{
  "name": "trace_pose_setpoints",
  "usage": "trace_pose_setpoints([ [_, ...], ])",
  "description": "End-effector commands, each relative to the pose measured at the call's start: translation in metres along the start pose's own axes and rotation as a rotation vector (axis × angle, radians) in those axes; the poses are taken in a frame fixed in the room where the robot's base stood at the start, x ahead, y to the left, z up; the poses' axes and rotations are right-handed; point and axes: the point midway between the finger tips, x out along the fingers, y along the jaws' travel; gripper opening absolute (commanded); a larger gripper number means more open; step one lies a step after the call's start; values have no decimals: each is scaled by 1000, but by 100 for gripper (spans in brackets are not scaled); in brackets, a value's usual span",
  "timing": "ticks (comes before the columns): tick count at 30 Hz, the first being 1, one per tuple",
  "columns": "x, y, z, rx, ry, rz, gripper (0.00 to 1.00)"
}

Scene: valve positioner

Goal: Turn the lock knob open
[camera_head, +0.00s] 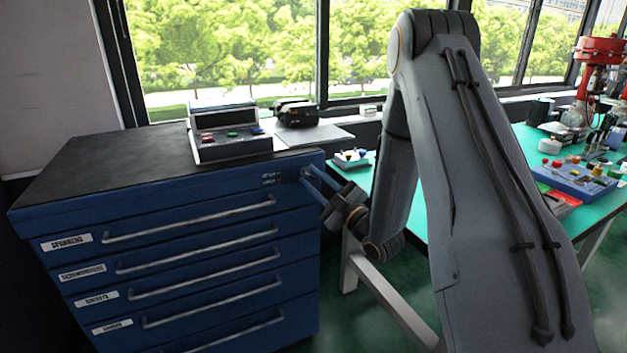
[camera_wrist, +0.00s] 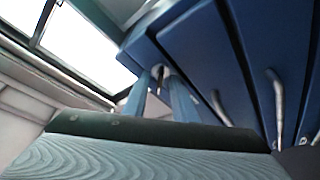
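The blue tool cabinet (camera_head: 180,222) stands at the left in the head view. Its lock knob (camera_head: 304,172) is a small round fitting at the upper right corner of the cabinet front. It also shows in the wrist view as a small dark knob on a pale ring (camera_wrist: 159,72). My gripper (camera_head: 308,172) reaches in from the right with its two blue fingers apart, tips at the knob. In the wrist view the fingers (camera_wrist: 160,82) lie on either side of the knob. Whether they touch it I cannot tell.
A control box (camera_head: 228,132) with coloured buttons and a dark device (camera_head: 296,113) sit on the cabinet top. Several drawer handles (camera_head: 188,220) stick out from the front. A green-topped bench (camera_head: 527,145) with parts stands at the right.

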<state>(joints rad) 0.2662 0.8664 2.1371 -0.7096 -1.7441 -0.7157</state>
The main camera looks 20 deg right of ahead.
Motion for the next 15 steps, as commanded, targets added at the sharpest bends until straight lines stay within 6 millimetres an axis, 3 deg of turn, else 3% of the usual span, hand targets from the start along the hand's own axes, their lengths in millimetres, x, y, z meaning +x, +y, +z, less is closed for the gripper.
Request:
trace_pose_setpoints([
  [5, -7, 0, 1, 0, -1, 0, 25],
  [15, -60, 0, 2, 1, -3, 1, 25],
])
